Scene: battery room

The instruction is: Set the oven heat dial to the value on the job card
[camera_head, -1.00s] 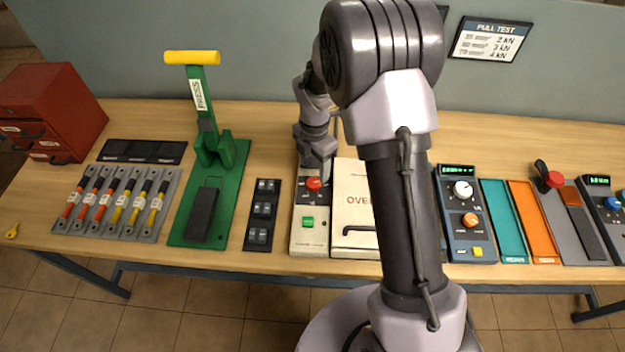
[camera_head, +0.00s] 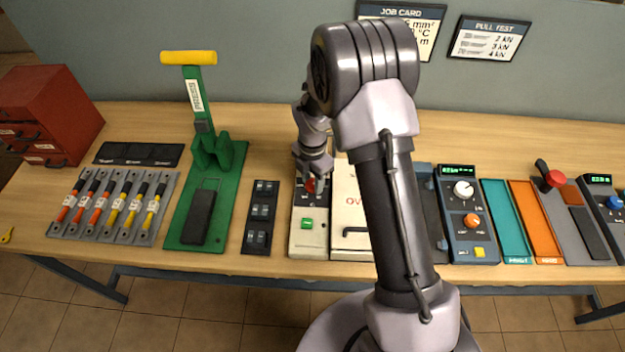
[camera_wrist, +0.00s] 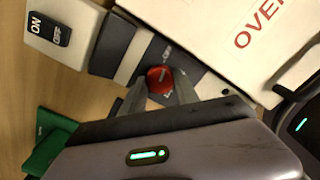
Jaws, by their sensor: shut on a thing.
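The oven (camera_head: 352,205) is a cream box with red lettering on the bench. Its control panel (camera_head: 309,228) stands to its left, with a red dial at the top and a green button (camera_head: 307,223) below. My gripper (camera_head: 312,182) is at the red dial, which shows between the fingers in the wrist view (camera_wrist: 160,79). The fingers are shut on the dial. The dial's scale is mostly hidden by the fingers. The job card (camera_head: 425,30) hangs on the wall; my arm covers its left part, leaving "mm", "°C" and "m" line ends visible.
A green press (camera_head: 215,160) with a yellow handle stands to the left. A pull test card (camera_head: 490,38) hangs on the wall. A dark unit (camera_head: 466,215) with knobs stands right of the oven. A switch box marked ON and OFF (camera_wrist: 68,22) shows in the wrist view.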

